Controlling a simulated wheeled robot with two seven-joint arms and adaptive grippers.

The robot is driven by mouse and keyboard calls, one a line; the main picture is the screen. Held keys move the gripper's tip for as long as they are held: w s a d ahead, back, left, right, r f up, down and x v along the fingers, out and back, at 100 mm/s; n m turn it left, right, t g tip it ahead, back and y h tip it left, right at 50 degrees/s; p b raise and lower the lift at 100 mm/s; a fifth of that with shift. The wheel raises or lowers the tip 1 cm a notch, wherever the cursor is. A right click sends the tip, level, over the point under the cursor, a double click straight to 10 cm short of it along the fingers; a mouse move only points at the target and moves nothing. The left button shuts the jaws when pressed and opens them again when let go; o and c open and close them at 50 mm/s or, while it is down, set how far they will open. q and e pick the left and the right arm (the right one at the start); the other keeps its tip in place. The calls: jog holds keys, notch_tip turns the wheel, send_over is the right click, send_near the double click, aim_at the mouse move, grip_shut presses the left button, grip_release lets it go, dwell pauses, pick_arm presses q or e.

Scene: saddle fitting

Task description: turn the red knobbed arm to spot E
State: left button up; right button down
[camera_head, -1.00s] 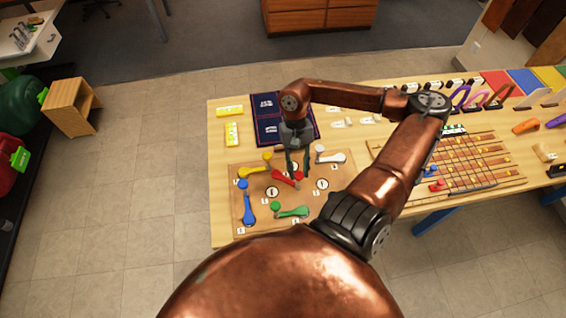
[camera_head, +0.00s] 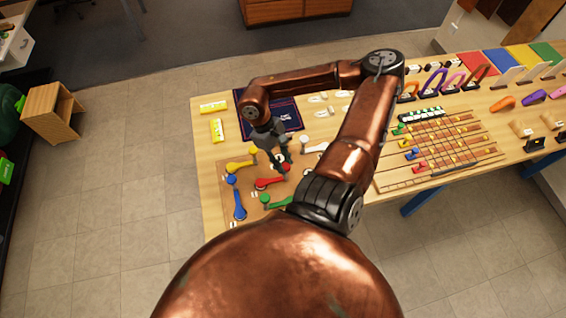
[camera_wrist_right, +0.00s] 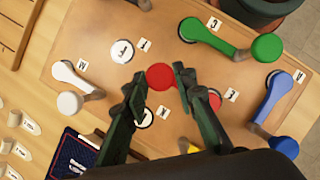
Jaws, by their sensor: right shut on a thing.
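The red knobbed arm (camera_head: 267,183) lies on the brown board (camera_head: 222,205), slanting from front left to back right in the head view. My right gripper (camera_head: 281,163) is over its back right end. In the wrist view, a round red end (camera_wrist_right: 160,77) sits between the fingertips of my right gripper (camera_wrist_right: 160,80), shut on it; the other red part is partly hidden behind one finger. Small letter labels stand around the board; I cannot make out which is E. My left gripper is out of view.
Around the red arm are the blue arm (camera_head: 238,205), green arm (camera_head: 280,203), yellow arm (camera_head: 240,165) and white arm (camera_head: 314,147). A pale round disc (camera_wrist_right: 121,50) lies on the board.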

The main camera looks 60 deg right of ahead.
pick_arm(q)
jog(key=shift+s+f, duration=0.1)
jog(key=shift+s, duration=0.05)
pick_arm(e)
jog(key=shift+s+f, duration=0.1)
jog(key=shift+s, duration=0.05)
jog(key=c, duration=1.6)
grip_release()
jog(key=v, duration=1.2)
jog(key=shift+a, duration=0.15)
